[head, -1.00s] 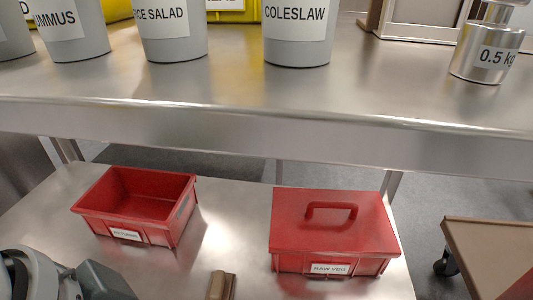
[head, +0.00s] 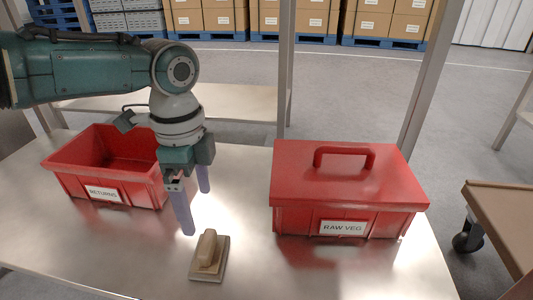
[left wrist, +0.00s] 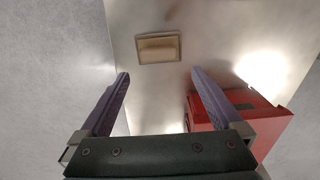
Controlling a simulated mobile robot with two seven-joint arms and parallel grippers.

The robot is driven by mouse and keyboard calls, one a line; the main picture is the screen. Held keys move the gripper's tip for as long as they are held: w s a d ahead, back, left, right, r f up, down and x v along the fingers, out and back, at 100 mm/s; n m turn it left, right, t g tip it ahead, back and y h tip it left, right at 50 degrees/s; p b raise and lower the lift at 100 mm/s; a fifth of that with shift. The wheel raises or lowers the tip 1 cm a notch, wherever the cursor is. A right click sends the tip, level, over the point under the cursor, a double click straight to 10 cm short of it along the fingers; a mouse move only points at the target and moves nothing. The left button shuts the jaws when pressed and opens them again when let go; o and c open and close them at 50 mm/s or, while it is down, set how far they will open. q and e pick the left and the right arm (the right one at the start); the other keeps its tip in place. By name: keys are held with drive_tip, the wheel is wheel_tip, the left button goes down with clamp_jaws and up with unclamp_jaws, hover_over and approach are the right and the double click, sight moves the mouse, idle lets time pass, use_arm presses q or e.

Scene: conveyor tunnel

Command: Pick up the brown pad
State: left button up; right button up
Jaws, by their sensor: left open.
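The brown pad (head: 209,257) lies flat on the metal table, with a light brown raised grip along its top. It also shows in the left wrist view (left wrist: 158,48), beyond the fingertips and roughly between them. My left gripper (head: 196,213) is open and empty, its two purple fingers pointing down. It is above the table, behind and slightly left of the pad, and apart from it. In the left wrist view the fingers (left wrist: 158,75) stand wide apart with nothing between them. My right gripper is not in view.
An open red bin labelled RETURNS (head: 103,192) stands left, partly behind my left arm. A lidded red box labelled RAW VEG (head: 345,205) stands right of the pad. Table posts rise behind. A brown-topped cart (head: 500,225) is at the right. The table around the pad is clear.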

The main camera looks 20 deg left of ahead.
use_arm(q)
drive_tip(key=b, duration=0.4)
hover_over(206, 241)
wheel_tip(206, 241, down, 5)
drive_tip(key=shift+f, duration=0.2)
wheel_tip(206, 241, down, 5)
drive_tip(key=b, duration=0.4)
drive_tip(key=shift+d+r, duration=0.1)
drive_tip(key=shift+r, duration=0.15)
drive_tip(key=c, duration=1.1)
wheel_tip(206, 241, up, 10)
drive_tip(key=p, duration=0.8)
